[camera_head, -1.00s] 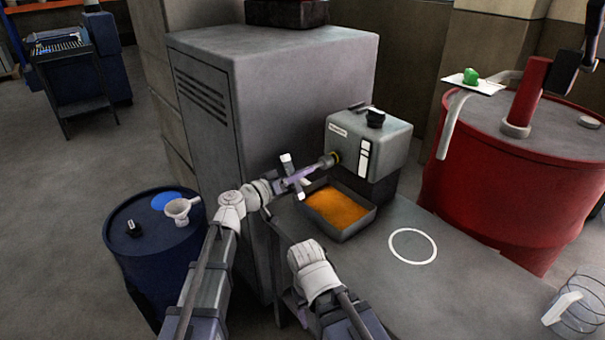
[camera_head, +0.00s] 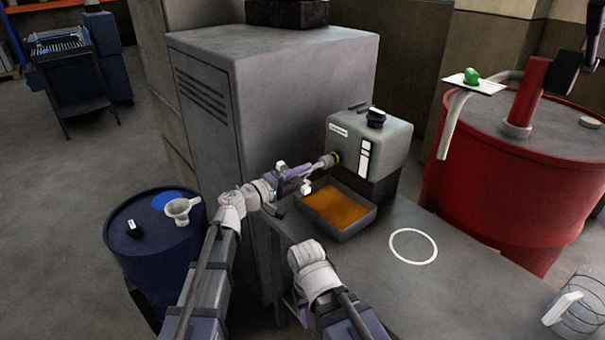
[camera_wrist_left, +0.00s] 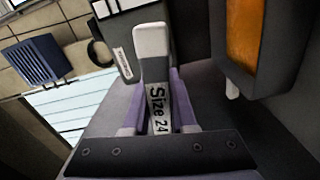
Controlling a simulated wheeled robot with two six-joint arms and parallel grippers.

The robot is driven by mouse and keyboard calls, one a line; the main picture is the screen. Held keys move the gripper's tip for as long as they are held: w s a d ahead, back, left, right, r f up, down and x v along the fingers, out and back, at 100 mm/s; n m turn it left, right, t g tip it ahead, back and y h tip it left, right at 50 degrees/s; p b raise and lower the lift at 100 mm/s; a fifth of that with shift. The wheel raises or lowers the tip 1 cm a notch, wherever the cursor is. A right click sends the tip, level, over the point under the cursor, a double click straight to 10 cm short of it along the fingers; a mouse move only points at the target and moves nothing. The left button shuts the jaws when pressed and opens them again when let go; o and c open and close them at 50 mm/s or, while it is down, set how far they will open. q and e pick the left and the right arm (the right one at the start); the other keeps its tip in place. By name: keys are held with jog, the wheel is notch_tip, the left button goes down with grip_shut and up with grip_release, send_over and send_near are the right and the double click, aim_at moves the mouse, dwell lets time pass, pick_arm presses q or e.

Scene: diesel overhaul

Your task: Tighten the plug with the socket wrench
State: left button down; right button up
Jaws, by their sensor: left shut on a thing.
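The socket wrench (camera_head: 327,161) is in my left gripper (camera_head: 303,181), which is shut on it. In the left wrist view the wrench (camera_wrist_left: 152,45) stands between the purple fingers and shows the words "Size 24". My right arm reaches in from the bottom, but its gripper cannot be made out.
A tray of orange liquid (camera_head: 363,219) sits below the unit on the grey bench (camera_head: 455,265). A white ring (camera_head: 413,246) marks clear bench to the right. A blue drum (camera_head: 160,255) with a funnel (camera_head: 181,209) stands left, and a red drum (camera_head: 490,185) right.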

pick_arm(q)
jog(key=n, duration=0.6)
jog(key=shift+n, duration=0.3)
jog(key=n, duration=0.5)
jog(key=shift+n, duration=0.3)
jog(key=n, duration=0.7)
jog(key=shift+n, duration=0.3)
